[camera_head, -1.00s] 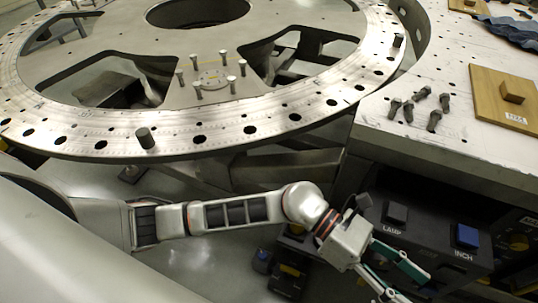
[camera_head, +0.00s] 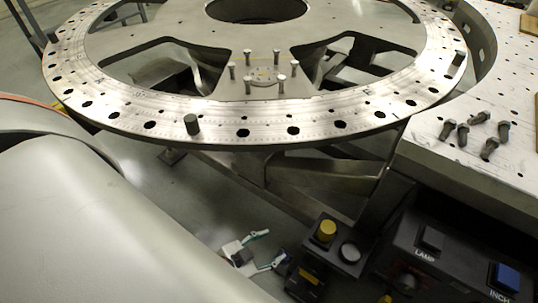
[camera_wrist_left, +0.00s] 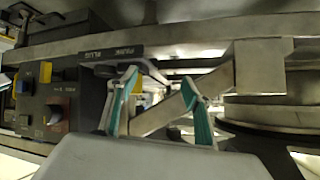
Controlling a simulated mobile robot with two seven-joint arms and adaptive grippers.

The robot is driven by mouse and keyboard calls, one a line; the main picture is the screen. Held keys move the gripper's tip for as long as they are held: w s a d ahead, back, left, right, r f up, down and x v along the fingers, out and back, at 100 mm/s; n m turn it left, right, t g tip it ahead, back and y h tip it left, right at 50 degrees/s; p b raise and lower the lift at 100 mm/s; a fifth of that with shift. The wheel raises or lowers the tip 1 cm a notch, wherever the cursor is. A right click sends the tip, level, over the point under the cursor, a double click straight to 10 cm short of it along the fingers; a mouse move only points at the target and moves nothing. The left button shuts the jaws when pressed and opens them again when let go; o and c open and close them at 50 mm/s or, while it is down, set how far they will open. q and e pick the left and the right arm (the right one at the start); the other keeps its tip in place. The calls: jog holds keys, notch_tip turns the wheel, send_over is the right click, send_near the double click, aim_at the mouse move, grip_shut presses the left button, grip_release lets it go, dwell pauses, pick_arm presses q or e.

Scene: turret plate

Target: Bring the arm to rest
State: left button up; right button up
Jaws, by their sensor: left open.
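My left gripper (camera_head: 271,248) is small and low in the head view, below the turret plate, with its two green-padded fingers apart and nothing between them. Most of my left arm is hidden behind the pale rounded body part at lower left. In the left wrist view the same gripper (camera_wrist_left: 159,84) shows its fingers spread in front of grey beams. The turret plate (camera_head: 330,115), a large perforated metal ring, lies above and beyond the gripper. My right gripper is not in view.
A pedestal with a yellow button (camera_head: 326,230) stands right of the gripper. The dark control panel (camera_head: 462,262) with LAMP and INCH buttons is farther right. Several bolts (camera_head: 463,134) lie on the perforated table (camera_head: 420,150). Bare floor (camera_head: 225,205) shows beneath the plate.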

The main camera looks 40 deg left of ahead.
pick_arm(q)
jog(key=shift+s+a+f, duration=0.2)
jog(key=shift+s+f, duration=0.05)
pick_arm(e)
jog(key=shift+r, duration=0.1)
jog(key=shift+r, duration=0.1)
pick_arm(q)
jog(key=r+p, duration=0.2)
jog(key=d+r+p, duration=0.1)
jog(key=p, duration=0.1)
jog(key=shift+s, duration=0.25)
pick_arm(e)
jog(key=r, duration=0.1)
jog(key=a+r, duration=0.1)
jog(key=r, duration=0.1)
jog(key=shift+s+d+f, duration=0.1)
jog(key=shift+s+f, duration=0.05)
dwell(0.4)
